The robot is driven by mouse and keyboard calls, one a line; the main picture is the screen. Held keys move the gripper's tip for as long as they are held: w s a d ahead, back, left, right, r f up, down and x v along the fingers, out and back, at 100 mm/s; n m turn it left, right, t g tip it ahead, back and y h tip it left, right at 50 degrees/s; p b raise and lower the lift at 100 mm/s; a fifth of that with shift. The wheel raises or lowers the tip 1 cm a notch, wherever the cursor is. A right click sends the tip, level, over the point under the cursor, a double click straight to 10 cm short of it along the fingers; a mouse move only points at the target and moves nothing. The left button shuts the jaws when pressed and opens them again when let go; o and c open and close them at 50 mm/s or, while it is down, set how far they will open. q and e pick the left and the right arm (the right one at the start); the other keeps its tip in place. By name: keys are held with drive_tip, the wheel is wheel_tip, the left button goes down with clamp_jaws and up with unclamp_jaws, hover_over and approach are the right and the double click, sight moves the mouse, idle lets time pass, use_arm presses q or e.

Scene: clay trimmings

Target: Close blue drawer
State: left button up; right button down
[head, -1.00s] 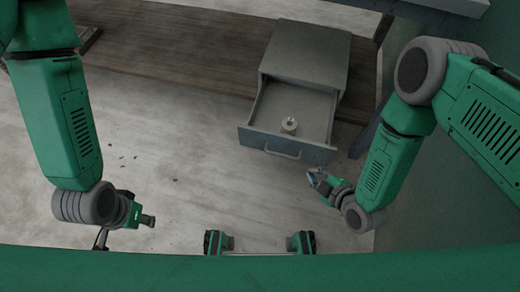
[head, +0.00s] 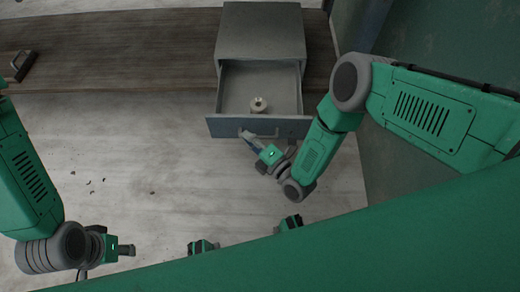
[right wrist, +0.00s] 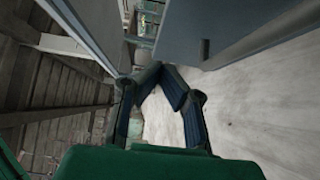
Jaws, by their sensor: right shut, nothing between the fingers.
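The blue-grey drawer (head: 292,127) is pulled out of a small grey cabinet (head: 260,30) in the head view. Its front panel faces me, and a small pale round object (head: 258,103) lies inside.
The cabinet stands on a brown wooden surface (head: 120,50). A dark object (head: 23,65) lies on it at the far left. Small dark trimmings (head: 91,183) lie on the pale floor (head: 150,165). A green wall (head: 440,40) is at the right.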

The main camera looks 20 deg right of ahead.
sight(241, 119)
drive_tip(key=w+b, duration=0.1)
drive_tip(key=w, duration=0.2)
drive_tip(key=shift+w+d, duration=0.15)
drive_tip(key=shift+w, duration=0.2)
drive_tip(key=shift+w+d, duration=0.2)
drive_tip(key=shift+w, duration=0.15)
drive_tip(key=shift+d, duration=0.1)
